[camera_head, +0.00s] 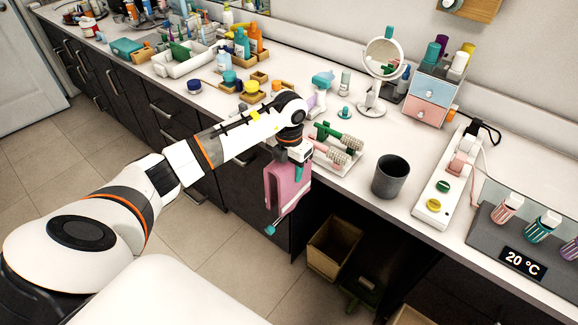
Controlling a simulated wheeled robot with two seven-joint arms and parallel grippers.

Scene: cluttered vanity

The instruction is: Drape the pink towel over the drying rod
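The pink towel (287,187) hangs at the counter's front edge, against the dark cabinet fronts. My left gripper (299,160) points down right at the towel's upper right part. Its fingertips are small and partly hidden, so I cannot tell whether they grip the cloth. A thin rod with a teal end (270,230), which looks like the drying rod, shows at the towel's lower edge. Most of the rod is hidden, and I cannot tell whether the cloth lies over it or only in front of it. My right gripper is not in view.
A bin (332,248) stands below. The floor at left is clear.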

